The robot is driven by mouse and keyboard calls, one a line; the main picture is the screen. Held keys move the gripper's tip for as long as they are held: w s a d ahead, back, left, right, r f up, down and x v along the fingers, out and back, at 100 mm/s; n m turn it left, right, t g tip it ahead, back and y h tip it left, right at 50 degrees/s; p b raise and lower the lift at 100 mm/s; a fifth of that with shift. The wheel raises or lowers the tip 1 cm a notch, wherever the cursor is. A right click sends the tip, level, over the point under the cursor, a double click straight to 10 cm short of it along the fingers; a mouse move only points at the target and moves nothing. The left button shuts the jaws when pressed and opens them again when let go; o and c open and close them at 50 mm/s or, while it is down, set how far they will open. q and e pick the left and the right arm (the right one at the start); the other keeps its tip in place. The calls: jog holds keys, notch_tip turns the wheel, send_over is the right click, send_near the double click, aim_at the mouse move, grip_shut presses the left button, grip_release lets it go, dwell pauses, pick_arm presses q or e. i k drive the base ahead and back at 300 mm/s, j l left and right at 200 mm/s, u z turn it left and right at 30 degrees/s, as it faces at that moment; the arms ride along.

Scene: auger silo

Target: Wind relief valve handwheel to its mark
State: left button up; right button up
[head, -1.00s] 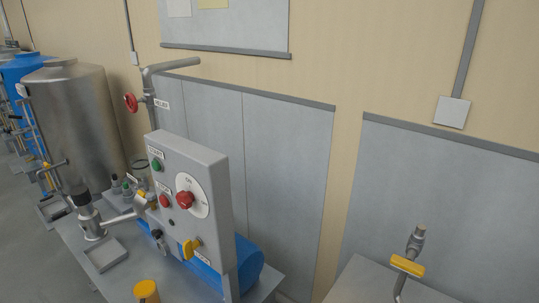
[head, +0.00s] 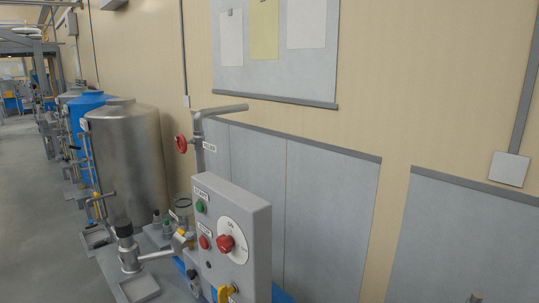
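The relief valve handwheel is a small red wheel (head: 181,144) on the upright grey pipe (head: 198,140) behind the control panel. A small white label (head: 209,146) with dark lettering sits just right of it, too small to read surely. A mark on the wheel cannot be made out. Neither of my grippers shows in the head view.
The grey control panel (head: 258,230) has a green button, a red button and a red rotary knob (head: 225,243). Steel (head: 140,150) and blue tanks stand at left along the wall. Grey open floor (head: 30,200) lies at far left.

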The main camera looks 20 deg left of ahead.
aim_at(183, 143)
jog(key=k+j, duration=0.15)
jog(key=j, duration=0.2)
jog(key=k+j, duration=0.1)
jog(key=j, duration=0.3)
jog(key=k+j, duration=0.15)
jog(key=j, duration=0.2)
jog(key=i+j, duration=0.1)
jog(key=j, duration=0.35)
jog(key=i+j, duration=0.1)
jog(key=j, duration=0.35)
jog(key=i+j, duration=0.15)
jog(key=i, duration=0.15)
jog(key=i+j+u, duration=0.1)
jog(key=i, duration=0.2)
jog(key=i+l, duration=0.1)
jog(key=i, duration=0.2)
